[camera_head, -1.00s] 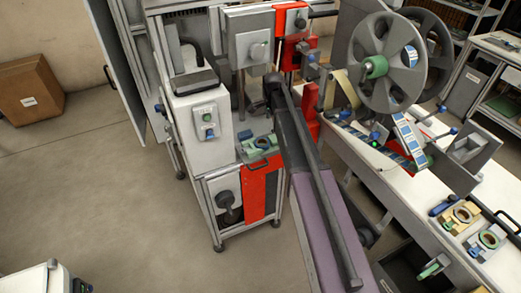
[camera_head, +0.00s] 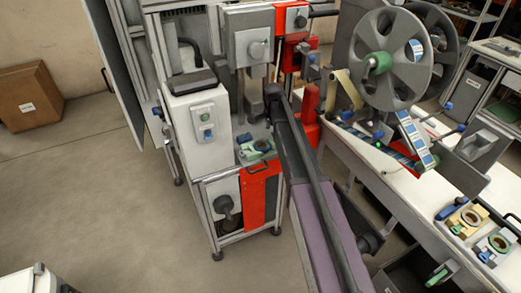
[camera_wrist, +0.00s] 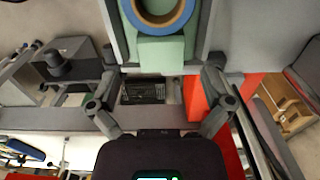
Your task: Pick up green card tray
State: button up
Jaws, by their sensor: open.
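A green tray-like piece (camera_head: 257,149) sits on the ledge of the white and grey machine at the centre of the head view, above a red panel. In the wrist view a pale green block (camera_wrist: 162,50) with a blue and tan ring on it is at the top centre, framed by grey walls. It looks like the same tray. My gripper (camera_wrist: 160,78) is open, with its fingers spread to the left and right below the green block. Nothing is held between them. In the head view the gripper is mostly hidden by my arm.
A grey tape reel (camera_head: 391,60) stands on the white bench at the right.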

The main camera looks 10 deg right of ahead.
aim_at(272, 142)
jog(key=shift+f, duration=0.1)
jog(key=shift+a+f+b, duration=0.1)
jog(key=shift+f+b, duration=2.4)
jog(key=shift+b, duration=0.1)
jog(key=c, duration=1.2)
